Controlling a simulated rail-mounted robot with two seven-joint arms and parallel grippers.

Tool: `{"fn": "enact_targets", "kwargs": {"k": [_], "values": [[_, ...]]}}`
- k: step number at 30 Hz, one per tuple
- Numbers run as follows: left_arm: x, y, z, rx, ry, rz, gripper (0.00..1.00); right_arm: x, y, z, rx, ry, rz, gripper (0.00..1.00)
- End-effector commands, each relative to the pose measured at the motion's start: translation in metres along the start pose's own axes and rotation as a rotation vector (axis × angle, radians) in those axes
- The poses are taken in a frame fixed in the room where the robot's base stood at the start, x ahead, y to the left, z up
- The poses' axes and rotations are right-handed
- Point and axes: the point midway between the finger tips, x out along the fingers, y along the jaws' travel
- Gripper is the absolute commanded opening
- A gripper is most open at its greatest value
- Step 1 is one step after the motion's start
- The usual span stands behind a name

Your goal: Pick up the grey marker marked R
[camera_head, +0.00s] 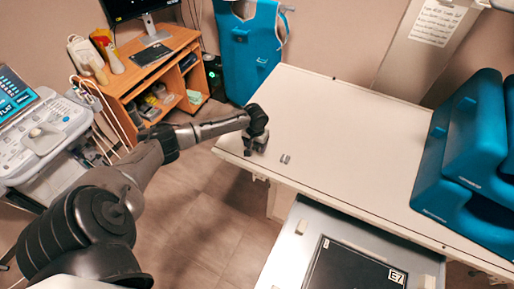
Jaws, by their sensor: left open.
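Two small grey pieces (285,158) lie close together on the white table (340,130), near its left end. They are too small for me to read a letter, so I cannot tell which is the marker marked R. My left gripper (256,150) is just to the left of them, over the table's left edge area, pointing down. It is open, and I see nothing between its fingers. The small pieces are apart from it. My right gripper is not in view.
Blue cushions (465,150) are stacked on the table's right side. A grey panel with a black plate (350,268) sits below the front edge. A wooden desk (155,75) and an ultrasound console (45,130) stand at left. The table's middle is clear.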

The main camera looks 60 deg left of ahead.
Motion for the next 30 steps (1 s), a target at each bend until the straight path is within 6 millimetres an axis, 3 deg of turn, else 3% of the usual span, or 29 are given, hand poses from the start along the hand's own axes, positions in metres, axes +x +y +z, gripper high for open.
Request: {"fn": "enact_targets", "kwargs": {"k": [6,14,30], "values": [[0.016,0.0,0.0,0.0,0.001,-0.001,0.66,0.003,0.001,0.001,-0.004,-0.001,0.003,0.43],[0.017,0.0,0.0,0.001,0.001,-0.001,0.65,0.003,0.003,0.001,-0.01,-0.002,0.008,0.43],[0.016,-0.001,0.0,0.001,0.001,-0.001,0.13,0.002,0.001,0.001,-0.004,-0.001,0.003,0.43]]}}
